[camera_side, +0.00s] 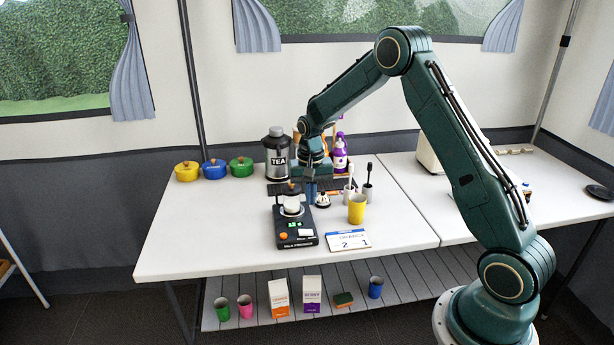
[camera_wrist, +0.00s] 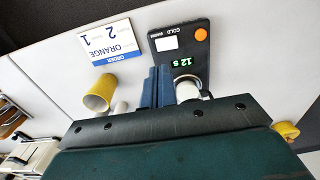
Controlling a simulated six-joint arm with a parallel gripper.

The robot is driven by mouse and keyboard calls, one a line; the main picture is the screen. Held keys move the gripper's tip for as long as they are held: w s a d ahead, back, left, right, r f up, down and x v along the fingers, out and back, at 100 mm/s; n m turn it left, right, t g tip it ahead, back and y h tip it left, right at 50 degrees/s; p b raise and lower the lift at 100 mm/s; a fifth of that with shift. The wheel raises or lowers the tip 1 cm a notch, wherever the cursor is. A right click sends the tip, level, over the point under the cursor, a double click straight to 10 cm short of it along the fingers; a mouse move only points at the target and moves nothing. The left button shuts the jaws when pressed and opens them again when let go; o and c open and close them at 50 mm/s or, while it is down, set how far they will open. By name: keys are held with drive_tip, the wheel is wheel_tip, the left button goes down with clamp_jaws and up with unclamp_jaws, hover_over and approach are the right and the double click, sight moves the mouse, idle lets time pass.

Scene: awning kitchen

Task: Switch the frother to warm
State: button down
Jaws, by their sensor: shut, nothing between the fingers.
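The frother (camera_side: 297,238) is a black unit on the white table with a white jug (camera_side: 291,206) on it. Its panel has an orange button (camera_side: 283,236), a green display and a white switch (camera_side: 305,232). In the wrist view the frother panel (camera_wrist: 188,85) appears upside down. The display (camera_wrist: 182,63) reads 12 s, and the white switch (camera_wrist: 167,43) sits beside the COLD and WARM labels; its exact setting is unclear. My gripper (camera_side: 311,192) is above the table, behind and right of the switch. Its blue fingers (camera_wrist: 158,87) are shut and empty, apart from the switch.
An order card (camera_side: 349,241) marked ORANGE and a yellow cup (camera_side: 356,209) stand right of the frother. The table's front left is clear.

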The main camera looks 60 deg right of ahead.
drive_tip(key=shift+r, duration=1.2)
idle(0.5)
drive_tip(key=shift+r, duration=0.1)
drive_tip(key=s+a+r+n+t, duration=0.1)
drive_tip(key=s+a+r+n, duration=0.1)
drive_tip(key=s+a+r, duration=0.55)
drive_tip(key=s+a+r+n+t, duration=0.2)
drive_tip(key=s+r, duration=0.3)
drive_tip(key=r, duration=0.5)
drive_tip(key=s+a+r+n+t, duration=0.1)
drive_tip(key=s+a+n, duration=0.1)
drive_tip(key=s, duration=0.6)
drive_tip(key=s+a+r+n+t, duration=0.1)
drive_tip(key=s+a+n, duration=0.2)
drive_tip(key=s, duration=0.6)
drive_tip(key=shift+s+a+r+t, duration=0.2)
drive_tip(key=shift+a+r+t, duration=0.15)
drive_tip(key=shift+a, duration=0.25)
drive_tip(key=shift+w+r, duration=0.1)
drive_tip(key=shift+w, duration=0.1)
